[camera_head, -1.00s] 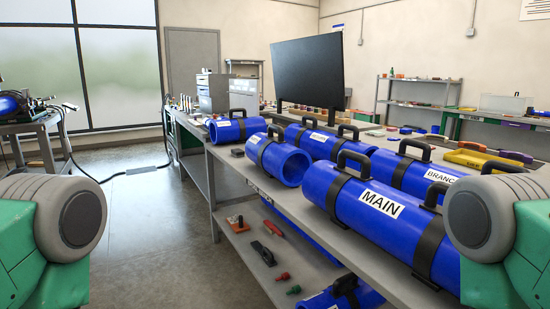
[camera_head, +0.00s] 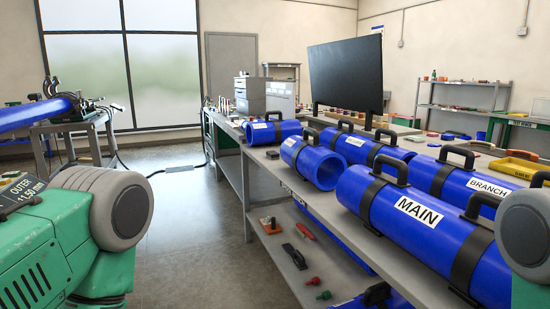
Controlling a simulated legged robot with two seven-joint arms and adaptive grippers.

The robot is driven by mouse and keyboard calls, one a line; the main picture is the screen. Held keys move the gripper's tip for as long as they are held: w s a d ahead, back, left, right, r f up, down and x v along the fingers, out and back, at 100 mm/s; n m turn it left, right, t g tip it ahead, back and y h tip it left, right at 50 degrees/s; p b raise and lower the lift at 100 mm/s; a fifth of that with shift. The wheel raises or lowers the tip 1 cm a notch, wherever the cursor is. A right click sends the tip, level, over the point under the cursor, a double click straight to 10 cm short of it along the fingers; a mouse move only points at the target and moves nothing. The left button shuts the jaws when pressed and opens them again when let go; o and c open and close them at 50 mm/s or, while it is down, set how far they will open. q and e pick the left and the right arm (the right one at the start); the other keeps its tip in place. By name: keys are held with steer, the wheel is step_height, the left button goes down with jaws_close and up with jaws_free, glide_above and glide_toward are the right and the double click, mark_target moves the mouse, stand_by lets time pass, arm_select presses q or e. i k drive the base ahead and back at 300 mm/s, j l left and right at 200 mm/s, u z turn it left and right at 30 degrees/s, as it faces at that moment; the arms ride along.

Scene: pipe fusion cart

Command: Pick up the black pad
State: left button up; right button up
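A small dark block (camera_head: 272,155) lies on the grey bench top, left of the nearer short blue pipe. A flat black tool with a handle (camera_head: 294,256) lies on the lower shelf beside a red-handled item. I cannot tell from this distance which of them is the black pad. Green and grey parts of my arms show at the lower left and right edges. Neither of my grippers is in view.
The long bench (camera_head: 262,172) carries blue pipes with black handles, among them the MAIN pipe (camera_head: 400,220). An orange trowel-like tool (camera_head: 270,226) lies on the lower shelf. A cart (camera_head: 78,126) stands at the left. The floor (camera_head: 190,230) between is clear.

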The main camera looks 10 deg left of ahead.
mark_target(270, 155)
steer(key=i+j+z, duration=0.1)
steer(key=z, duration=0.35)
steer(key=i+j+z, duration=0.1)
steer(key=z, duration=0.35)
steer(key=i+j+z, duration=0.2)
steer(key=j, duration=0.35)
steer(key=i+j+z, duration=0.25)
steer(key=j, duration=0.3)
steer(key=j+z, duration=0.2)
steer(key=j, duration=0.35)
steer(key=i+j+z, duration=0.2)
steer(key=j, duration=0.45)
steer(key=k+l, duration=0.05)
steer(key=k, duration=0.05)
